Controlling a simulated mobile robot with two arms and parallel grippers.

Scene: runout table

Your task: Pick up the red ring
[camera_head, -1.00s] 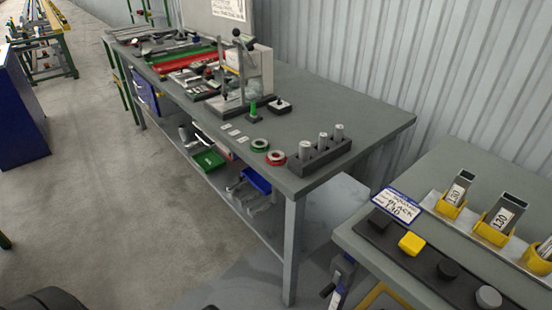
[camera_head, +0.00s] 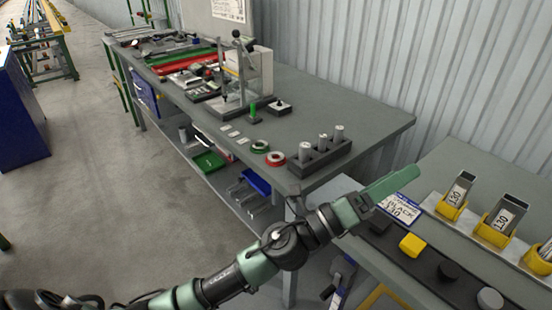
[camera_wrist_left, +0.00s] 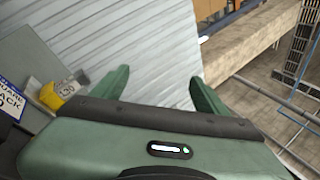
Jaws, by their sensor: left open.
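The red ring (camera_head: 276,159) lies flat on the grey workbench (camera_head: 355,118), near its front edge. A green ring (camera_head: 260,146) lies just left of it, and a dark block with several metal cylinders is on its right. My left gripper (camera_head: 414,173) is in front of the bench's right end, over the near table, well apart from the red ring. In the left wrist view its two green fingers (camera_wrist_left: 157,88) are spread with nothing between them. The red ring is not in the left wrist view. My right gripper is not in view.
The dark block (camera_head: 320,156) with upright cylinders stands close to the ring. A test stand (camera_head: 238,85) and a green-topped part (camera_head: 253,112) are further back. The near table (camera_head: 480,165) holds yellow holders and a sign (camera_head: 403,207).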

